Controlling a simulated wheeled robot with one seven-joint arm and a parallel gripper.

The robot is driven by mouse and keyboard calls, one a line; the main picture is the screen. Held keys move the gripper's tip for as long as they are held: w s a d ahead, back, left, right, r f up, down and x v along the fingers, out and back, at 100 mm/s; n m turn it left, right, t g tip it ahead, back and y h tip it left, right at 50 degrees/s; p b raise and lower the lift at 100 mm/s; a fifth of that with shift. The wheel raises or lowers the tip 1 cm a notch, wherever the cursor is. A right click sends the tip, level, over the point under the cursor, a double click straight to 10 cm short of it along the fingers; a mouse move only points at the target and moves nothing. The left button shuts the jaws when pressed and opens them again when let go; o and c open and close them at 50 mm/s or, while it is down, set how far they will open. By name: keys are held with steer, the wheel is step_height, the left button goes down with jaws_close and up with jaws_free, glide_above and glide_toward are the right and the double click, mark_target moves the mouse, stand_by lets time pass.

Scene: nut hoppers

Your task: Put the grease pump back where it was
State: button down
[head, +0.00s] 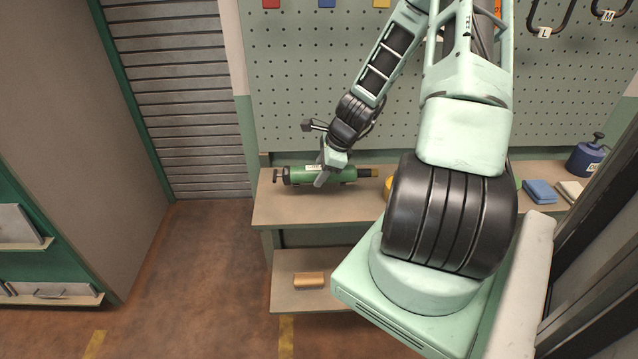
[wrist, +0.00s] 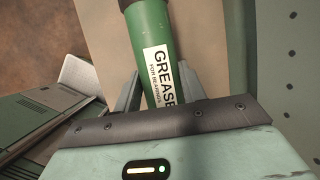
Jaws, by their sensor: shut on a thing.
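The grease pump (head: 300,175) is a green cylinder with a dark end and a handle at its left. It lies lengthwise along the left part of the bench top (head: 290,209). My gripper (head: 322,176) is shut on its middle, from above. In the wrist view the pump (wrist: 150,35) runs between my two fingers, with a white label reading GREASE. Whether the pump touches the bench or hangs just above it, I cannot tell. The fingertips are partly hidden behind the pump and my gripper's body.
A pegboard (head: 300,90) with coloured tags and hooks rises behind the bench. A yellow object (head: 388,188) shows partly behind my arm. Blue cloths (head: 539,191) and a blue can (head: 587,157) stand at the right. A tan block (head: 309,279) lies on the lower shelf.

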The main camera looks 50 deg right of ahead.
mark_target(320, 195)
steer(key=shift+f+p, duration=0.35)
steer(key=shift+f, duration=1.85)
steer(key=shift+f, duration=0.15)
steer(key=c, duration=0.8)
jaws_free()
steer(key=b+v, duration=0.1)
steer(key=v, duration=1.1)
steer(key=shift+w+a, duration=0.1)
